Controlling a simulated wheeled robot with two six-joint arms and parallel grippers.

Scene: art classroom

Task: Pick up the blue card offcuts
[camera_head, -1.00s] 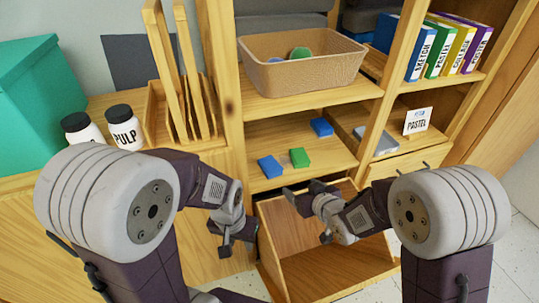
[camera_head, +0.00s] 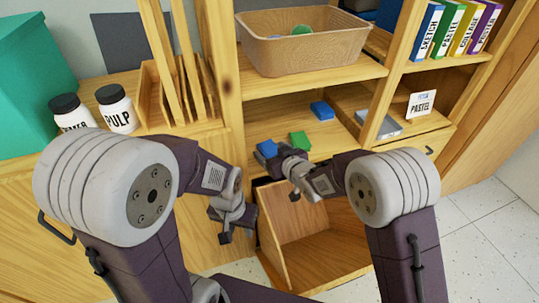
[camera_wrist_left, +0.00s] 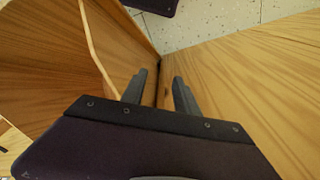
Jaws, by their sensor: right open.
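Two small blue pieces, which look like the blue card offcuts, lie on the middle shelf in the head view. One blue piece (camera_head: 266,148) is at the shelf's front left, partly hidden by my right gripper. The other blue piece (camera_head: 321,110) lies farther back and to the right. My right gripper (camera_head: 281,153) is open at the near blue piece; I cannot tell whether it touches. My left gripper (camera_head: 232,228) is lower, left of the open wooden bin. The left wrist view shows its fingers (camera_wrist_left: 160,82) apart with nothing between them.
A green piece (camera_head: 299,141) lies right beside the near blue one, close to my right gripper. A wicker basket (camera_head: 303,52) stands on the shelf above. An open wooden bin (camera_head: 318,251) juts out below.

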